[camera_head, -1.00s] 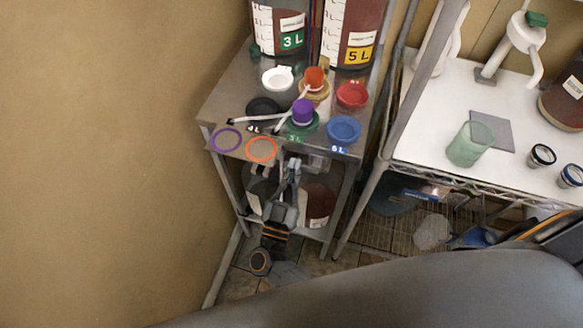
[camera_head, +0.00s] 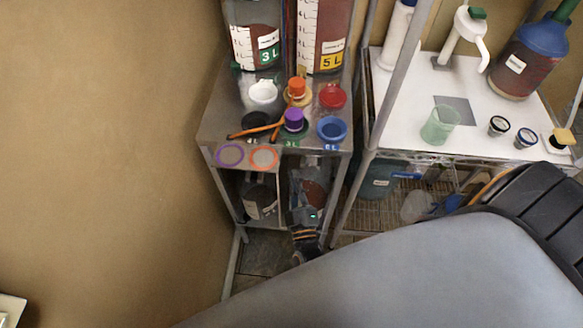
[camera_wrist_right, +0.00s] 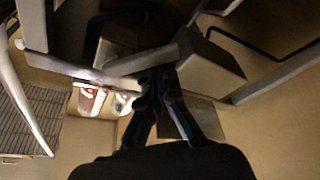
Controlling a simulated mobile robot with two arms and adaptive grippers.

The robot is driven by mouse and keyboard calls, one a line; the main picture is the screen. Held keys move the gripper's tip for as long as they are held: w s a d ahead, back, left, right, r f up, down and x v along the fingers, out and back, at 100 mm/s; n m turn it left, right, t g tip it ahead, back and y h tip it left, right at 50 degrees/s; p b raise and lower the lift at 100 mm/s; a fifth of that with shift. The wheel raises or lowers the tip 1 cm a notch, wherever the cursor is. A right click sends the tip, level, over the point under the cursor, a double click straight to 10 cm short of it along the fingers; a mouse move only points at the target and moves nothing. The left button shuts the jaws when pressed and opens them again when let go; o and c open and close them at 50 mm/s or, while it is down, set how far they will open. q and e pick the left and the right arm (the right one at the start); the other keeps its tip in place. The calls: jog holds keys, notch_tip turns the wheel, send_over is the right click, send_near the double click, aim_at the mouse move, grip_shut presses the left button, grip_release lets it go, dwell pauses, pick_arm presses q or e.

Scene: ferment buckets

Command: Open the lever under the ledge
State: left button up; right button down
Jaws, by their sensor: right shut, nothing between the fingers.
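The small steel ledge (camera_head: 247,157) with a purple ring and an orange ring sticks out from the front of the metal stand. No lever can be made out clearly under it; that area is dark. My right gripper (camera_head: 305,190) is below the tabletop, to the right of the ledge, in front of a dark bottle on the lower shelf. In the right wrist view its fingers (camera_wrist_right: 158,88) come together with nothing visible between them, close to a metal bar (camera_wrist_right: 140,62). Whether they touch it I cannot tell. My left gripper is not in view.
The stand's top holds purple (camera_head: 293,120) and orange (camera_head: 297,88) caps, a blue lid (camera_head: 332,129), a red lid (camera_head: 333,96) and thin tubing. Large 3 L and 5 L vessels stand behind. A white-topped rack (camera_head: 400,125) with a green beaker (camera_head: 440,125) is at right.

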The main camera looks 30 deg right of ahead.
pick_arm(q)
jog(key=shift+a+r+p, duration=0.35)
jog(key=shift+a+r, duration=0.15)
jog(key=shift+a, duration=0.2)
pick_arm(e)
jog(key=s+a+f+n+y, duration=0.1)
jog(key=s+f+n, duration=0.1)
jog(key=s, duration=0.5)
jog(key=shift+s+a+n, duration=0.25)
jog(key=shift+a+n, duration=0.15)
jog(key=shift+n, duration=0.1)
jog(key=shift+f, duration=0.15)
